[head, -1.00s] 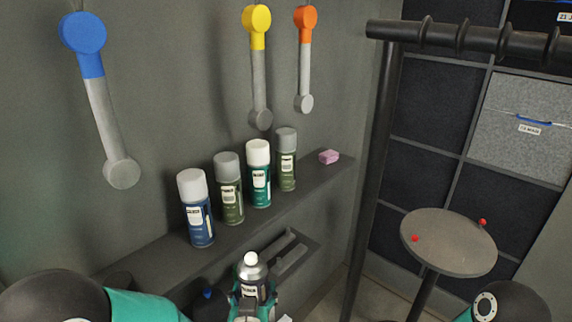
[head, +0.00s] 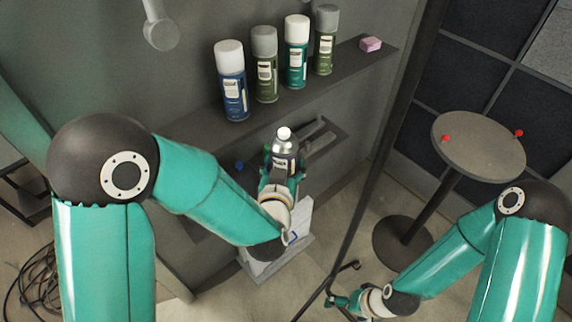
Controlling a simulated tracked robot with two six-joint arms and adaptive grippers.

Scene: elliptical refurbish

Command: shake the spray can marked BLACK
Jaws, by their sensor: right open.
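A spray can (head: 284,150) with a silver shoulder, white nozzle and dark label is upright in front of the wall; its label is too small to read surely. My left gripper (head: 281,170) is around its body, apparently shut on it; the arm hides the can's lower part. My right gripper (head: 343,301) is open and empty, low over the floor at the bottom, right of centre. On the shelf stand a blue can with white cap (head: 232,85), a green can with grey cap (head: 265,70), a teal can (head: 297,50) and another green can (head: 325,45).
The grey shelf (head: 200,122) also bears a pink block (head: 371,44). A slotted bracket (head: 322,138) is just right of the held can. A round table (head: 478,148) with red knobs stands at right. A dark pole (head: 372,180) stands between. Cables (head: 40,280) lie at left.

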